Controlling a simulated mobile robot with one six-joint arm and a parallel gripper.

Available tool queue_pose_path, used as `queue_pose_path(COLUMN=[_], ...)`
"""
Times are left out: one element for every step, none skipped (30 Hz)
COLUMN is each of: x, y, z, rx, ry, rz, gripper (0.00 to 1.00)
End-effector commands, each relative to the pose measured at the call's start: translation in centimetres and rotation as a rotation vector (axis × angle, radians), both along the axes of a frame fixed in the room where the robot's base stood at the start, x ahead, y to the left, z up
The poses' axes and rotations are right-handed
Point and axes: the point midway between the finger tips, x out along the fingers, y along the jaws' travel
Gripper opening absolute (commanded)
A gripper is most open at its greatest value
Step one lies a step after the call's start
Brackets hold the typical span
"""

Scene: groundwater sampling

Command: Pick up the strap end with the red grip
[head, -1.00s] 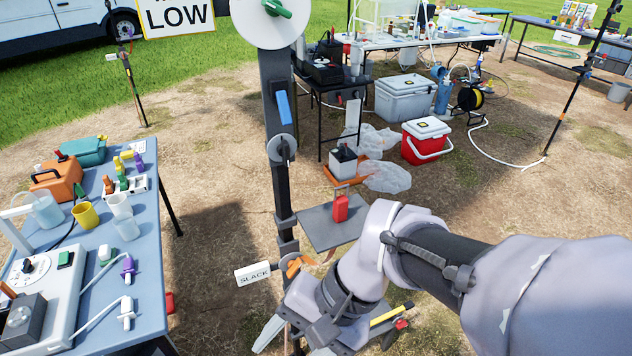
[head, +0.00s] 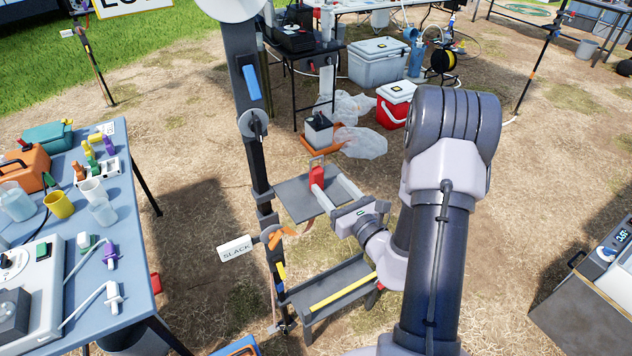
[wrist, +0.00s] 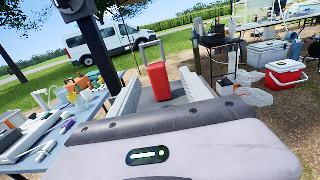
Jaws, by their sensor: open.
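The red grip (head: 317,176) stands upright on a small grey shelf (head: 290,200) beside the dark post. It also shows in the wrist view (wrist: 158,82), with a grey loop on top. My gripper (head: 328,187) is open, its two pale fingers apart and pointing at the red grip from the right. In the wrist view the red grip appears in the gap between the fingers, touching neither as far as I can see. How deep it sits between them is hard to tell. A brown strap (head: 309,226) hangs below the shelf.
The dark post (head: 250,120) with a SLACK sign (head: 235,249) and orange handle (head: 281,236) stands left of the shelf. A bench with a yellow strip (head: 342,291) lies below. A blue table (head: 130,230) with sampling gear is at left.

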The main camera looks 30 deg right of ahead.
Motion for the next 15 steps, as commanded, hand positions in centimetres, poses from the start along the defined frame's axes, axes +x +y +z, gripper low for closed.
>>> queue_pose_path(x=[0.8, 1.2, 1.5, 1.8, 2.2, 3.0, 3.6, 4.2, 5.0, 5.6, 6.0, 6.5, 6.7, 6.9, 7.0], y=[0.1, 0.1, 0.1, 0.1, 0.2, 0.4, 0.6, 0.7, 0.9, 0.8, 0.8, 0.8, 0.8, 0.8, 0.8], z=[0.1, 0.1, 0.1, 0.1, 0.0, -0.2, -0.3, -0.5, -0.7, -0.6, -0.6, -0.6, -0.5, -0.5, -0.6], rx=[-0.002, -0.001, -0.001, -0.001, -0.001, -0.002, -0.001, -0.002, 0.000, -0.002, -0.001, -0.002, -0.001, 0.000, 0.001], ry=[-0.001, 0.000, -0.001, -0.001, 0.000, -0.001, -0.001, -0.001, -0.001, -0.001, -0.001, 0.000, 0.000, 0.000, 0.001], rz=[0.002, 0.002, 0.001, 0.001, 0.002, 0.003, 0.004, 0.004, 0.003, 0.003, 0.002, 0.003, 0.001, 0.000, 0.000], gripper=[0.56, 0.56, 0.56, 0.56, 0.56, 0.56, 0.56, 0.56, 0.56, 0.56, 0.56, 0.56, 0.56, 0.56, 0.56])
